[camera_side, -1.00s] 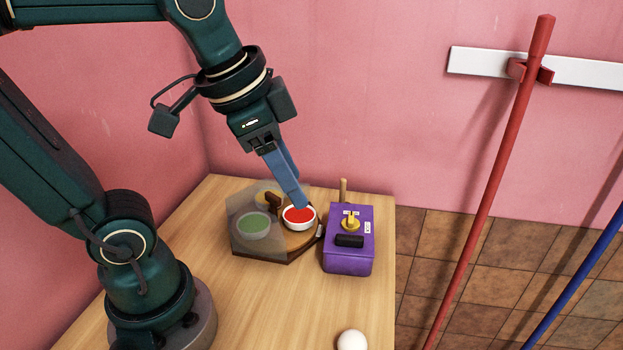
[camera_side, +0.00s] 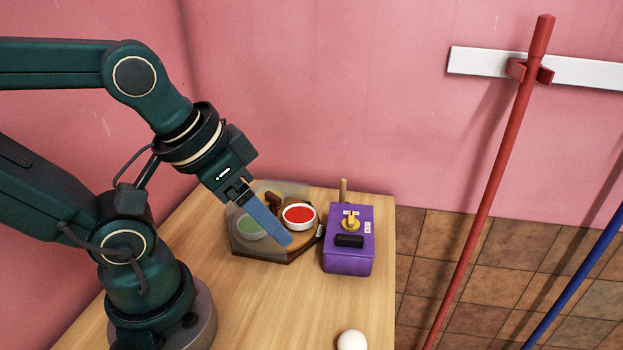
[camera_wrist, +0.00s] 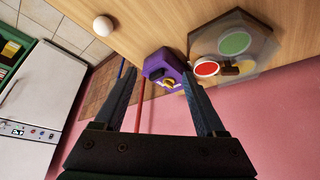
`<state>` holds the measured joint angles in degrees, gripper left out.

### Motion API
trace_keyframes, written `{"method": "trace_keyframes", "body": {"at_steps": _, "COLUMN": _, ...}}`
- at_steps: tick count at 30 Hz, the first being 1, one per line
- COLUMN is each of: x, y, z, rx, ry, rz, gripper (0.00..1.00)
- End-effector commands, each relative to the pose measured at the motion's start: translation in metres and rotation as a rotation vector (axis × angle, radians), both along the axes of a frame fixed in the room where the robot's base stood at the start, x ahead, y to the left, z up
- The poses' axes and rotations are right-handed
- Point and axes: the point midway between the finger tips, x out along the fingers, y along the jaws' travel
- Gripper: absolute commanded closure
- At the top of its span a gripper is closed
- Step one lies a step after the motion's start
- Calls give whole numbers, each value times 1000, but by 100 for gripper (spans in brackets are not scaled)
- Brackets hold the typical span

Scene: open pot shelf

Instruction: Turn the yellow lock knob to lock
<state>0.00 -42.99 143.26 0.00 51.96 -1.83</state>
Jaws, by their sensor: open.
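The yellow lock knob (camera_side: 350,222) sits on top of a purple box (camera_side: 348,262) near the table's right edge. White labels stand beside the knob, too small to read. In the wrist view the knob (camera_wrist: 169,83) and the purple box (camera_wrist: 158,62) show between the fingers. My gripper (camera_side: 287,243) is open and empty, left of the box and apart from it, over the front of the pot tray. In the wrist view my gripper (camera_wrist: 165,88) has its two blue fingers spread wide.
Left of the box is a brown tray (camera_side: 264,256) with a see-through cover, holding a red-filled bowl (camera_side: 299,215) and a green-filled bowl (camera_side: 250,226). A white ball (camera_side: 352,341) lies at the front.

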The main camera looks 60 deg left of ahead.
Motion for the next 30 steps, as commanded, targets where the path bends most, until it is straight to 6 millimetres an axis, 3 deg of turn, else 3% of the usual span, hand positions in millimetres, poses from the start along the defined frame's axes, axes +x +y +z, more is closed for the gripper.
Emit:
{"method": "trace_keyframes", "body": {"at_steps": 8, "x": 27, "y": 2, "z": 37, "rx": -113, "ry": 16, "rz": 228, "gripper": 28}}
{"method": "trace_keyframes", "body": {"at_steps": 16, "x": 81, "y": 9, "z": 54, "rx": -196, "ry": 127, "rz": 472, "gripper": 28}}
{"method": "trace_keyframes", "body": {"at_steps": 23, "x": 133, "y": 19, "z": 39, "rx": -231, "ry": 239, "rz": 658, "gripper": 28}}
{"method": "trace_keyframes", "body": {"at_steps": 30, "x": 173, "y": 31, "z": -4, "rx": -226, "ry": 359, "rz": 782, "gripper": 28}}
